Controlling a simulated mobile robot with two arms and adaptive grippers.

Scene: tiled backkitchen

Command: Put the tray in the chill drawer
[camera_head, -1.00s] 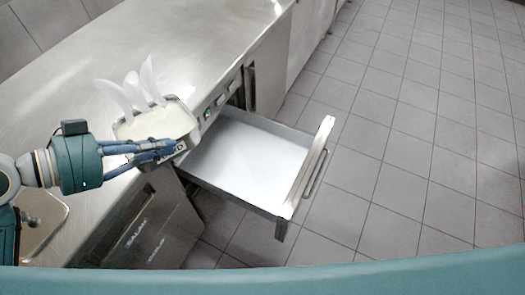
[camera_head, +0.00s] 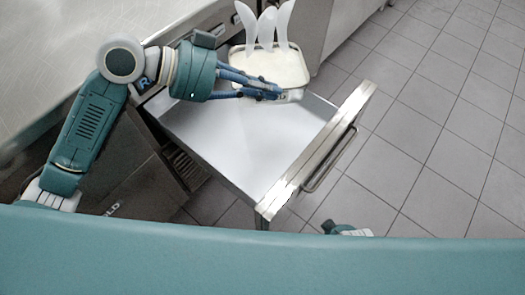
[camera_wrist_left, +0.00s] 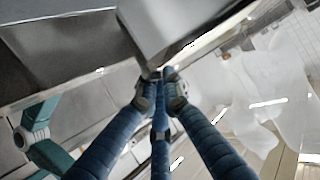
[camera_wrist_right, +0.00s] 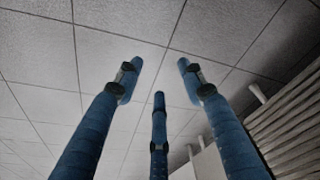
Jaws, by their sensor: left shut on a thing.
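The tray (camera_head: 272,68) is a small cream-topped container with several white upright scoop-like pieces (camera_head: 263,25) in it. My left gripper (camera_head: 272,92) is shut on its near edge and holds it above the back part of the open drawer. The chill drawer (camera_head: 250,145) is pulled out from under the counter, and its pale inside looks empty. In the left wrist view the fingers (camera_wrist_left: 160,85) close on an edge, and white translucent shapes (camera_wrist_left: 265,95) show at the right.
The drawer front (camera_head: 318,150) with its handle stands out over the tiled floor (camera_head: 430,120). The steel counter (camera_head: 60,60) lies at the left. A small teal and dark part of mine shows low in the head view.

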